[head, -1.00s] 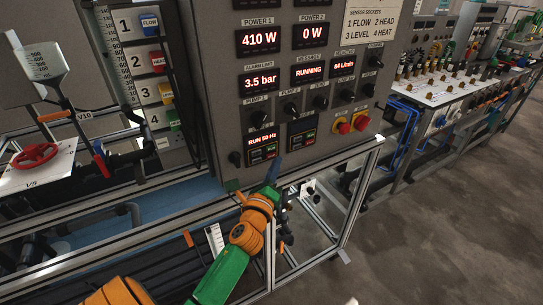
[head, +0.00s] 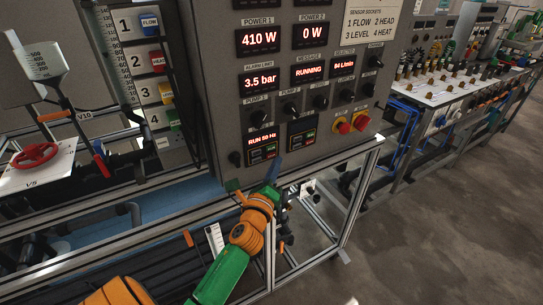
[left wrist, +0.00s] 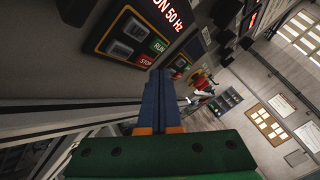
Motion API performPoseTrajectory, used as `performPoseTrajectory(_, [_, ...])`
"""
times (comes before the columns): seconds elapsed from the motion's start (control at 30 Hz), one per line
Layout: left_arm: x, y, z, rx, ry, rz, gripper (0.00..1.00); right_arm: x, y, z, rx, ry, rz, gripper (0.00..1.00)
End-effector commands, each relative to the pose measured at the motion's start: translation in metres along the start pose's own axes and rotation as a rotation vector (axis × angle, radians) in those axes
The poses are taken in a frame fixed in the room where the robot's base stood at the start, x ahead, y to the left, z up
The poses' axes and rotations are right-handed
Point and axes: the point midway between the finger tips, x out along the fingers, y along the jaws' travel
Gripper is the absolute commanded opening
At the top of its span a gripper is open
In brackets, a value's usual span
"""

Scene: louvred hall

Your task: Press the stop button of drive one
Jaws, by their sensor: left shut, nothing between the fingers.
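Drive one (head: 262,146) is the left of two small drives low on the grey panel, its display lit "RUN 50 Hz". In the left wrist view, its red stop button (left wrist: 146,61) sits just below the green run button (left wrist: 159,46). My left gripper (head: 275,163) is shut and empty, its blue fingers just below and right of drive one in the head view. In the left wrist view the fingertips (left wrist: 160,73) appear close beside the stop button. I cannot tell whether they touch the panel. The button is not visibly covered in that view. My right gripper is not in view.
The second drive (head: 302,133) is just right of drive one. Red knobs on yellow bases (head: 352,124) are farther right. Selector knobs (head: 259,118) sit above the drives. A metal frame rail (head: 335,160) runs below the panel. Open floor lies at the right.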

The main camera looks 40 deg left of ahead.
Motion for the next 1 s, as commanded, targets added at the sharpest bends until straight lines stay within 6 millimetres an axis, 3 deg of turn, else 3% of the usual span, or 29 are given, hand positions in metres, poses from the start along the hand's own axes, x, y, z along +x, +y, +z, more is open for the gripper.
performPoseTrajectory(1.0, [0.006, 0.004, 0.0046, 0.0, 0.0, 0.0, 0.0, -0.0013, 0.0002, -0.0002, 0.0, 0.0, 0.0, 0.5])
